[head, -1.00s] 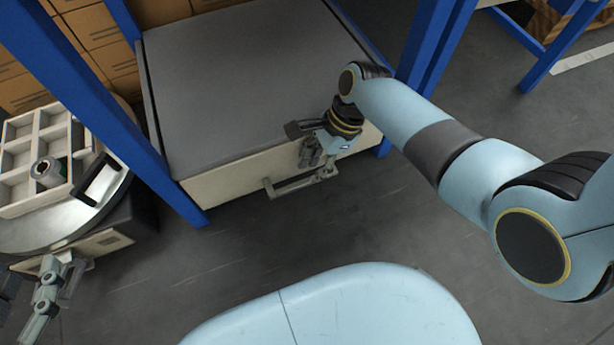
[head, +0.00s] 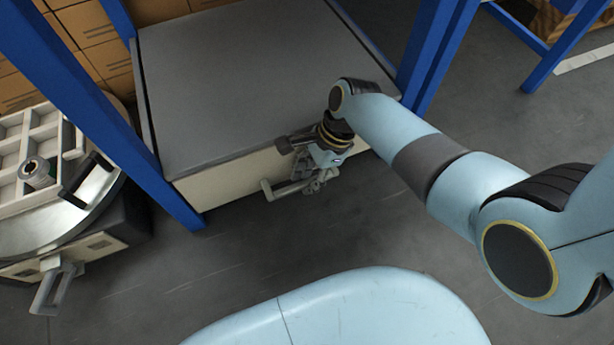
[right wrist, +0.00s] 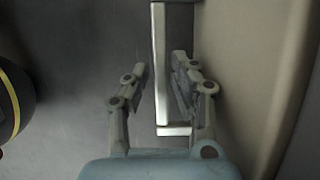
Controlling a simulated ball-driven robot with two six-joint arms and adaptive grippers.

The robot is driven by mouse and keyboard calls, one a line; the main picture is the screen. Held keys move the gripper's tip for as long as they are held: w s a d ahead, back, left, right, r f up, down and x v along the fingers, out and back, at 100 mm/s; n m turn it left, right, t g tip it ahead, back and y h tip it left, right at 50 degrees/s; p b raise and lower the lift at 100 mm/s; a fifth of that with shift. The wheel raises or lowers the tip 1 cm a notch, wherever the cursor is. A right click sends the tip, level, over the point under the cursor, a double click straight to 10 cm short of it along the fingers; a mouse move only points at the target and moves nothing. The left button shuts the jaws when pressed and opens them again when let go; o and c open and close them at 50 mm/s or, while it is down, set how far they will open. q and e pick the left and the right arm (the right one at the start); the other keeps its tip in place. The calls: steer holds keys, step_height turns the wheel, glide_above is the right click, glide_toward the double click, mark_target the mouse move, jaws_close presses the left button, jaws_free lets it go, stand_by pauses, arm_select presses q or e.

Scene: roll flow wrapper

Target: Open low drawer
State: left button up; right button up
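The low drawer shows a cream front (head: 225,184) below a wide grey top, between blue legs in the head view. It looks closed. Its pale bar handle (head: 267,190) sticks out from the front, with its right part hidden by my right gripper (head: 303,181). In the right wrist view, the handle (right wrist: 159,70) runs between the two fingers of the gripper (right wrist: 161,72). The fingers are open, one on each side of the bar, with a visible gap at the left finger. The right finger is close to the bar; contact is unclear. My left gripper is out of view.
Blue legs (head: 425,60) stand beside the drawer unit. At left, a round metal table (head: 75,205) carries a cream divided tray (head: 62,145); a grey handle (head: 57,287) sticks out below. Cardboard boxes (head: 85,38) stand behind. The floor (head: 235,260) before the drawer is clear.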

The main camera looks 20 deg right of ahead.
stand_by(0.3)
jaws_close()
stand_by(0.3)
steer(key=shift+s, duration=0.15)
